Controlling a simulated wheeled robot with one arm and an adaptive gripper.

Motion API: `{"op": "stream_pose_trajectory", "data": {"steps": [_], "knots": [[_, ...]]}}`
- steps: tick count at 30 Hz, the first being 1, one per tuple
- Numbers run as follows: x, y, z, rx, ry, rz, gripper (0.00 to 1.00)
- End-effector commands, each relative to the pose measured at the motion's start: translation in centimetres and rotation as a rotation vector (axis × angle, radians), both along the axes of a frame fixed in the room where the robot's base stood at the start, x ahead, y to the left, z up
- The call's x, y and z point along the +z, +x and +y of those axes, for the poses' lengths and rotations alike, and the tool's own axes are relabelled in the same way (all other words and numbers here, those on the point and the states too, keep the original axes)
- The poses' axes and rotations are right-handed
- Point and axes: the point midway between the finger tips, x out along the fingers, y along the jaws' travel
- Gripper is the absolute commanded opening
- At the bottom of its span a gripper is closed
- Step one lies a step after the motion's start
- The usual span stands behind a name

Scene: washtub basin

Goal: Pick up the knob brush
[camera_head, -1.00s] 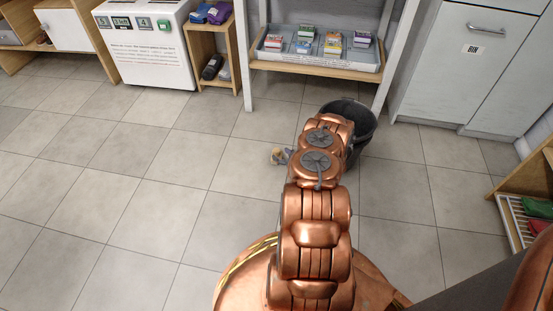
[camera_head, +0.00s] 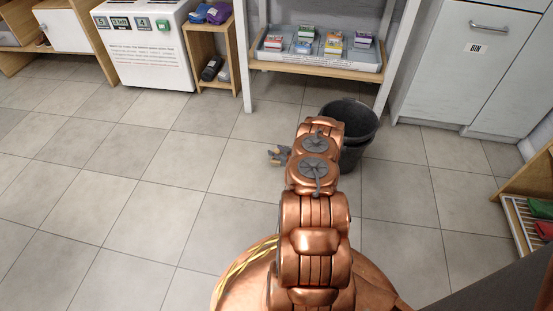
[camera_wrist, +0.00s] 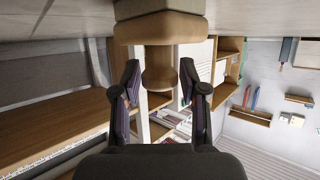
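The knob brush (camera_wrist: 160,28) shows at the top centre of the wrist view, where the picture looks upside down. It has a round wooden body, a wooden knob and a grey-green bristle part against the floor. My gripper (camera_wrist: 159,70) is open, with one dark finger on each side of the knob and a visible gap on both sides. In the head view my gripper (camera_head: 280,154) is a small shape low over the floor, left of my copper arm. The brush is too small there to tell apart from the fingers.
A dark bucket (camera_head: 357,150) stands on the floor just right of my arm, partly hidden by it. Behind is a shelf with a tray (camera_head: 318,60) of small boxes. A white cabinet (camera_head: 455,60) stands at the right. Tiled floor at the left is clear.

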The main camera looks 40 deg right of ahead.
Motion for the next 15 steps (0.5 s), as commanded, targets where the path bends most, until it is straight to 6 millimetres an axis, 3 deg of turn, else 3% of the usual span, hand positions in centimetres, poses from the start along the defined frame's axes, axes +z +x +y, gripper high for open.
{"op": "stream_pose_trajectory", "data": {"steps": [2, 11, 15], "knots": [[-0.01, -0.01, 0.0, 0.0, 0.0, 0.0, 0.31], [-0.01, -0.02, 0.01, 0.0, 0.0, 0.0, 0.0], [-0.02, -0.02, 0.02, 0.0, 0.0, 0.0, 0.0]]}}
